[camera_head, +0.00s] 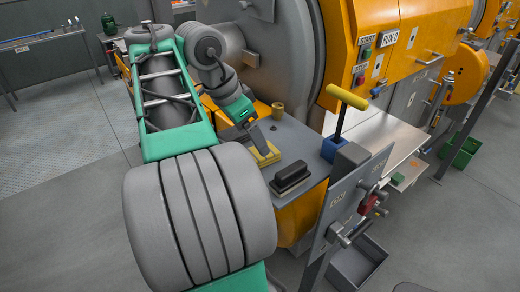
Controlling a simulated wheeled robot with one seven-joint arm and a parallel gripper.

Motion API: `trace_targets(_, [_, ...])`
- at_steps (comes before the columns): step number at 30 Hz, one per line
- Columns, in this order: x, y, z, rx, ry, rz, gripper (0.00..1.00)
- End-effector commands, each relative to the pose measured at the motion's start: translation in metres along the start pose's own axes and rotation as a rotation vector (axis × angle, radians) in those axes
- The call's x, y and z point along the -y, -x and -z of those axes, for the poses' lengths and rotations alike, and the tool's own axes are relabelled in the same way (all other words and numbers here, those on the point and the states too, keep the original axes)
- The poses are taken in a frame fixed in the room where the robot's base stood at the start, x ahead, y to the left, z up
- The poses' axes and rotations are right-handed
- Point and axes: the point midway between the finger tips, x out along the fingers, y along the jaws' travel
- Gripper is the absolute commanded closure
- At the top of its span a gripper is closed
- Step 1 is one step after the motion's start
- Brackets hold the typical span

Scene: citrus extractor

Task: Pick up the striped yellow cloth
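The striped yellow cloth (267,158) lies on the grey top of the orange stand in the middle of the picture. It looks like a small flat pad with darker lines. My gripper (259,146) is at the end of my green and grey arm, pointing down at the cloth. Its tip overlaps the cloth's upper part in the picture. I cannot tell whether it touches the cloth or is just above it. The fingers are too small to show whether they are open or shut, and they hide part of the cloth.
A black block-shaped tool (291,177) lies just in front of the cloth. To the right are a blue block (333,149) with a yellow-handled lever (347,98) and a metal shelf (380,132). The orange machine (415,35) rises behind.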

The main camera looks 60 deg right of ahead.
Motion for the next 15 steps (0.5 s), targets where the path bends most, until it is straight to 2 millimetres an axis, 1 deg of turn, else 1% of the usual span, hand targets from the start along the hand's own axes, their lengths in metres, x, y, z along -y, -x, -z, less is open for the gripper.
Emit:
trace_targets(1, [-0.001, -0.014, -0.003, 0.000, 0.001, -0.002, 0.15])
trace_targets(5, [0.000, -0.032, -0.003, -0.001, 0.004, -0.001, 0.15])
trace_targets(9, [0.002, -0.058, -0.003, -0.002, 0.006, -0.001, 0.15])
trace_targets(12, [0.002, -0.068, -0.002, -0.001, 0.005, 0.001, 0.15])
trace_targets(15, [0.003, -0.068, -0.001, -0.001, 0.007, 0.003, 0.15])
